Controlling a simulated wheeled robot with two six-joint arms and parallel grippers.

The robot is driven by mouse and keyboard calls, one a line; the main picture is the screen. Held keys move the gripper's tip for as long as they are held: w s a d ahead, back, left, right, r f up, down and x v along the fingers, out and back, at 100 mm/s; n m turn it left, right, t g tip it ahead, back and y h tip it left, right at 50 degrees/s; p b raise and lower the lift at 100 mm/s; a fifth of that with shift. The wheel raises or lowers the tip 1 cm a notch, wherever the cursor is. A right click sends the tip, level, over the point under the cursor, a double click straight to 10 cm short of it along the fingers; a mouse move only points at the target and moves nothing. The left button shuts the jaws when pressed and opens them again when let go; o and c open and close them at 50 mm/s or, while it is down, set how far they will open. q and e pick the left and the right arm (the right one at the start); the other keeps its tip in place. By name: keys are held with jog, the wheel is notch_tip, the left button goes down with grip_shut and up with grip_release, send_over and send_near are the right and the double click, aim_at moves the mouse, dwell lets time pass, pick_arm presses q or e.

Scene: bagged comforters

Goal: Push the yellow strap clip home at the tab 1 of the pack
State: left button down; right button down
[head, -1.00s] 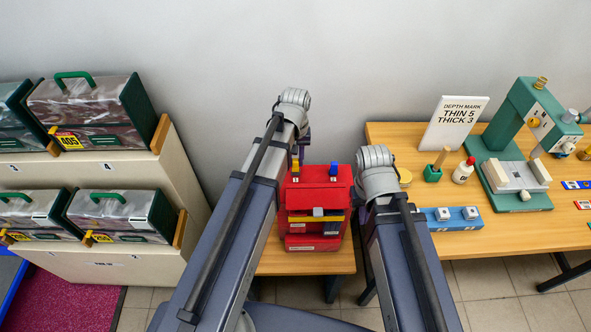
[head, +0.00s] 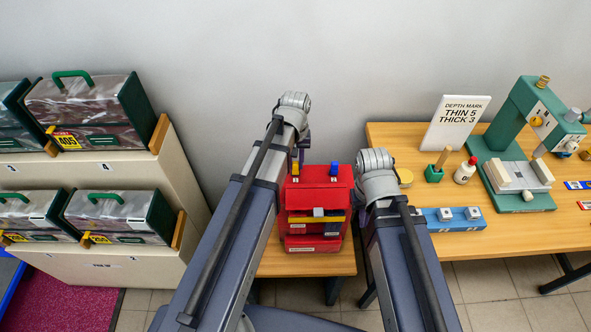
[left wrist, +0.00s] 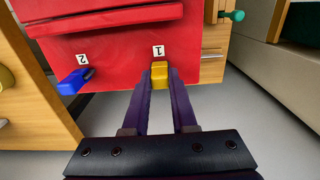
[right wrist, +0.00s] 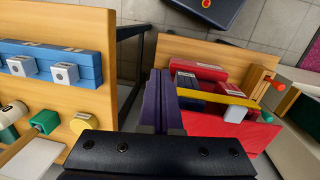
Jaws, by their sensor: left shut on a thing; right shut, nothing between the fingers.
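The red pack (head: 318,195) stands on a small wooden table between my arms. The yellow strap clip (left wrist: 159,75) is at the tab labelled 1 (left wrist: 158,50) on the pack's red face. My left gripper (left wrist: 160,88) is shut on this clip, with a finger on each side. How deep the clip sits cannot be told. A blue clip (left wrist: 74,82) is at the tab labelled 2 (left wrist: 82,58). In the head view the yellow clip (head: 295,168) and blue clip (head: 334,169) show on the pack's top. My right gripper (right wrist: 163,75) is shut and empty, beside the pack.
A wooden bench (head: 400,150) at the right holds a blue block (head: 437,224), a green press (head: 493,150) and a "THIN 5, THICK 3" sign (head: 455,122). Shelves of bagged comforters (head: 90,108) stand at the left. A yellow strap (right wrist: 215,97) crosses the pack.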

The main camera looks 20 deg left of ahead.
dwell(0.3)
pick_arm(q)
grip_release()
dwell(0.6)
jog(key=shift+r, duration=0.1)
dwell(0.4)
jog(key=shift+r+p, duration=3.35)
jog(key=shift+p, duration=0.15)
